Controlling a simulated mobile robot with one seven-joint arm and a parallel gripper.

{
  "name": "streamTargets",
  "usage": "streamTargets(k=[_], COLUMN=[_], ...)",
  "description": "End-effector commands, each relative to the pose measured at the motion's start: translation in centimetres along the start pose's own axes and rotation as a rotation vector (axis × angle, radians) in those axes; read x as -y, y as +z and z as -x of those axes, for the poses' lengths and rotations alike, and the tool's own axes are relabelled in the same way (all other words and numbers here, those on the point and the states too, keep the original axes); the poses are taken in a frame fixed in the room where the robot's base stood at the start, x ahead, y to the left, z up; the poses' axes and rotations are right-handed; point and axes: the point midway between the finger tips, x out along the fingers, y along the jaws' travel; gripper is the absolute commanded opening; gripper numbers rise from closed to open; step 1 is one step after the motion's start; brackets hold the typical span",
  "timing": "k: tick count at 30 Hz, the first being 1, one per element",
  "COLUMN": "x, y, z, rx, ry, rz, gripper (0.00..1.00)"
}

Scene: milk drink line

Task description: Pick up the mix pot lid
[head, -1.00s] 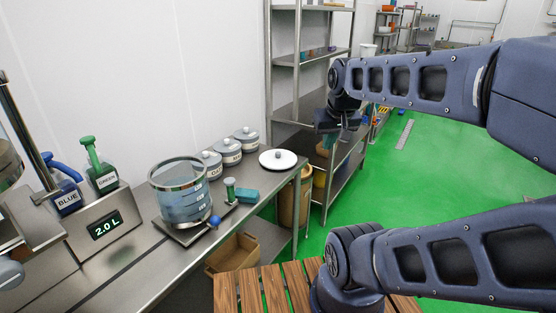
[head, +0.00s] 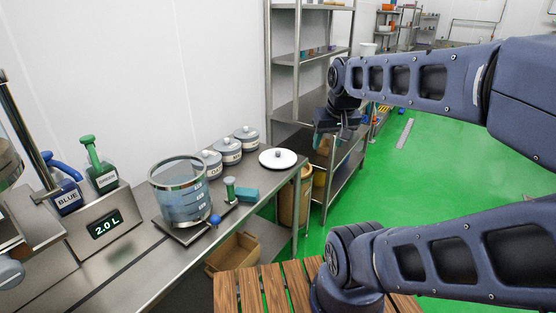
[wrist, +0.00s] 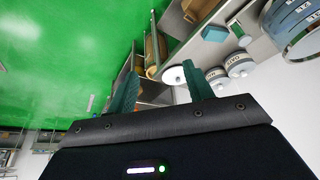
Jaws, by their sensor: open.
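The mix pot lid (head: 277,159), a white disc with a small grey knob, lies flat near the far right end of the steel counter. It also shows in the wrist view (wrist: 173,76), beyond and between the fingers. The mix pot (head: 180,190) is a clear vessel holding bluish liquid, with a metal rim and no lid on it. My gripper (head: 335,140) is open and empty, to the right of the lid and apart from it, in front of the shelf rack. In the wrist view my gripper (wrist: 162,88) shows two green fingers spread wide.
Several lidded grey canisters (head: 229,151) stand left of the lid along the wall. A steel shelf rack (head: 290,61) stands behind the counter's end. Green floor (head: 420,170) is open at right.

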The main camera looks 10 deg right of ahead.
Motion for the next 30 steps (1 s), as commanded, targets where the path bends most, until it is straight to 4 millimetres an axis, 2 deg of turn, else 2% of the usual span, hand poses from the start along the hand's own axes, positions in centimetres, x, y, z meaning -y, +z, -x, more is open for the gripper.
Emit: streamTargets(k=[4,8,20,30], x=[0.0,-0.1,-0.4,0.1], y=[-0.6,-2.6,-12.3,-20.2], z=[-0.1,-0.4,-3.7,-8.9], rx=[0.004,0.016,0.056,0.072], ry=[0.002,0.01,0.068,0.128], rz=[-0.01,-0.047,-0.235,-0.387], gripper=[0.51,0.51,0.51,0.51])
